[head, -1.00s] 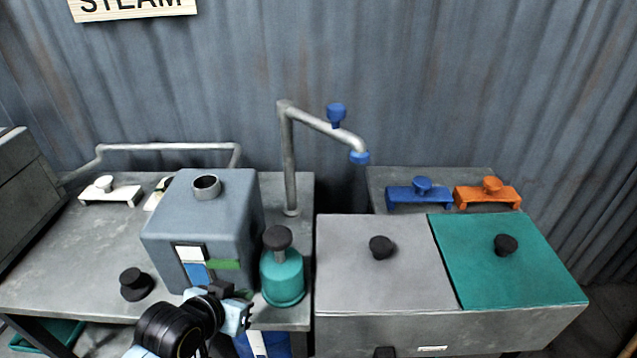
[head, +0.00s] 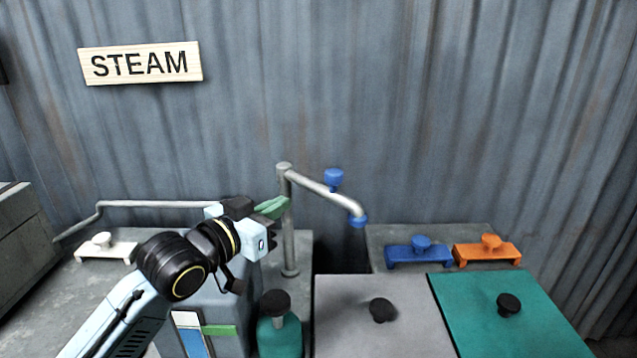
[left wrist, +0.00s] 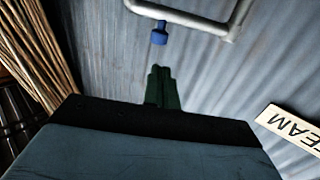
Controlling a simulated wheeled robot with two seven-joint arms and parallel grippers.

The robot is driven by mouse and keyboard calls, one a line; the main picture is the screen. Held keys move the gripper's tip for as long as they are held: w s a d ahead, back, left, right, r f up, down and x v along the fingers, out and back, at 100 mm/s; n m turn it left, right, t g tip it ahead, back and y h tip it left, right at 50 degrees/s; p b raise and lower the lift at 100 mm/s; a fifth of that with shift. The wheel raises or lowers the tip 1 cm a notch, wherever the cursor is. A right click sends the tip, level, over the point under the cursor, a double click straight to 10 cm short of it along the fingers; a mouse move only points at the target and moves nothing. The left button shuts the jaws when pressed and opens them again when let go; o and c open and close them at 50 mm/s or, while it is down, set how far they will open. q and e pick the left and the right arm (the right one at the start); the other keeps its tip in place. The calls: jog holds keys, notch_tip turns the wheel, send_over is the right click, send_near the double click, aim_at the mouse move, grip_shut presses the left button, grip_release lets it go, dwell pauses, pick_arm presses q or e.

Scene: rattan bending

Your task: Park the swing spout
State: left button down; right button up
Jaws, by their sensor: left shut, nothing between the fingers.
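The swing spout (head: 318,188) is a grey pipe arm on an upright post (head: 289,240). It reaches right from the post, over the gap between the benches. A blue knob (head: 334,180) stands on the arm, and a blue tip (head: 358,221) ends it over the grey lid's back side. My left gripper (head: 272,207) has green fingers, shut and empty, just left of the post's upper part in the head view. In the left wrist view the shut fingers (left wrist: 162,88) point toward the blue knob (left wrist: 160,33), with a gap between them. My right gripper is not in view.
A grey-blue box (head: 218,310) stands under my left arm, with a teal canister (head: 280,335) beside it. Grey (head: 345,310) and teal (head: 500,300) lids lie at the front right. Blue (head: 405,255) and orange (head: 485,253) brackets sit behind them. A corrugated wall closes the back.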

aim_at(328, 178)
pick_arm(q)
jog(key=p+x, duration=0.1)
jog(key=x, duration=1.1)
jog(key=shift+w+d+p, duration=0.15)
jog(key=shift+p, duration=0.15)
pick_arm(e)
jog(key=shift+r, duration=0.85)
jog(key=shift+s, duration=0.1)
